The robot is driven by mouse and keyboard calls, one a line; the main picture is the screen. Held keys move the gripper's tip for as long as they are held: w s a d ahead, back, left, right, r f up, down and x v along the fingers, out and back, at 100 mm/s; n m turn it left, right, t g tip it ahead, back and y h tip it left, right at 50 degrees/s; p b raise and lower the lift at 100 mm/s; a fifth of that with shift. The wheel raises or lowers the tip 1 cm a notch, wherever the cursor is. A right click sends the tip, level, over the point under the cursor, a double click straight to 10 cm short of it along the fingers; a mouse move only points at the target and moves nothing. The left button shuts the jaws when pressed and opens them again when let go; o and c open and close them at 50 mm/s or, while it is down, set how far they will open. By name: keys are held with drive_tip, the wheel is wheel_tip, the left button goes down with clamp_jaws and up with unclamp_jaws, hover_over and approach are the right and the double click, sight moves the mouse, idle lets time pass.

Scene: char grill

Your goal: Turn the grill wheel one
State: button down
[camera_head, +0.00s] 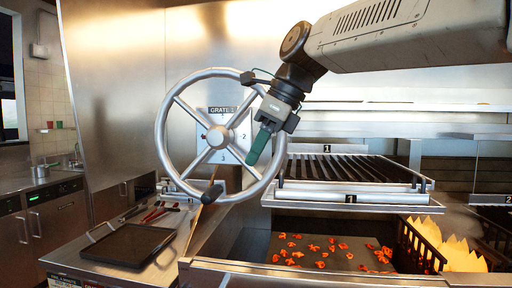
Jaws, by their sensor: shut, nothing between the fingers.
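The grate (350,172) labelled 1 sits to the right, above the coal bed.
Glowing coals (310,246) lie under the grate, and flames (460,252) burn at the right beside a dark basket (420,250). A black tray (128,245) and several tools (160,212) lie on the counter at the left. A second grate edge shows at far right.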

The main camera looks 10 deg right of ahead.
sight(213, 196)
drive_tip(key=w+a+f, duration=0.2)
drive_tip(key=a+f, duration=0.4)
drive_tip(key=shift+w+f, duration=0.15)
drive_tip(key=shift+f, duration=0.2)
drive_tip(key=shift+a, duration=0.15)
drive_tip(key=shift+w+a+f, duration=0.15)
drive_tip(key=shift+a+f, duration=0.1)
drive_tip(key=shift+a, duration=0.25)
